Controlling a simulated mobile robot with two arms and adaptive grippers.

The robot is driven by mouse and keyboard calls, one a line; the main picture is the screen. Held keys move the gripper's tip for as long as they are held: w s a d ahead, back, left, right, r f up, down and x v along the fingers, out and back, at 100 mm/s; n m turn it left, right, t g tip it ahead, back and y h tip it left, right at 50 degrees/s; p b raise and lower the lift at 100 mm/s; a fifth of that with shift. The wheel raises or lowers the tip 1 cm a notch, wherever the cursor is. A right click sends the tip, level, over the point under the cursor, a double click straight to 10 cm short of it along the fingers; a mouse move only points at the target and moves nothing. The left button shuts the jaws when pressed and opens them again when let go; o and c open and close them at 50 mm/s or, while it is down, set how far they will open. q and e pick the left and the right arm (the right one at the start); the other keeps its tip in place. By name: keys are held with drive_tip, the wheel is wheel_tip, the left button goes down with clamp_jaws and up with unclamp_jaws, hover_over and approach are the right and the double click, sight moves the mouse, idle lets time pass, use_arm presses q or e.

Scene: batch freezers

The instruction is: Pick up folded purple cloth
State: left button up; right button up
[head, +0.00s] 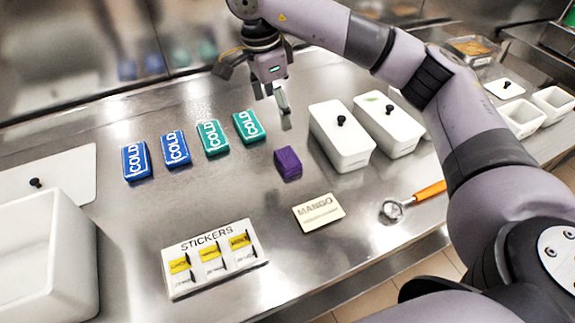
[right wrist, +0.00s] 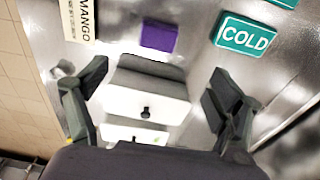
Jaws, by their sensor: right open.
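My left gripper is in neither view.
A teal COLD pack (head: 249,126) lies left of the cloth, with another teal and two blue packs further left. A lidded white container (head: 342,137) stands close on the right. A MANGO card (head: 319,212), a STICKERS sheet (head: 214,257) and an orange-handled scoop (head: 428,192) lie in front.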

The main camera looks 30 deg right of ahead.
drive_tip(key=p, duration=0.2)
hover_over(288, 157)
drive_tip(key=a, duration=0.2)
drive_tip(key=f, duration=1.1)
drive_tip(key=shift+d+f, duration=0.1)
drive_tip(key=shift+d, duration=0.15)
drive_tip(key=f+p, duration=0.1)
drive_tip(key=f, duration=0.1)
drive_tip(key=d+f+p, duration=0.1)
drive_tip(key=f, duration=0.1)
drive_tip(key=shift+s+d+f, duration=0.1)
drive_tip(key=shift+d+f, duration=0.05)
drive_tip(key=shift+f, duration=0.55)
drive_tip(key=shift+c, duration=0.2)
drive_tip(key=c, duration=1.2)
drive_tip(key=shift+r, duration=0.1)
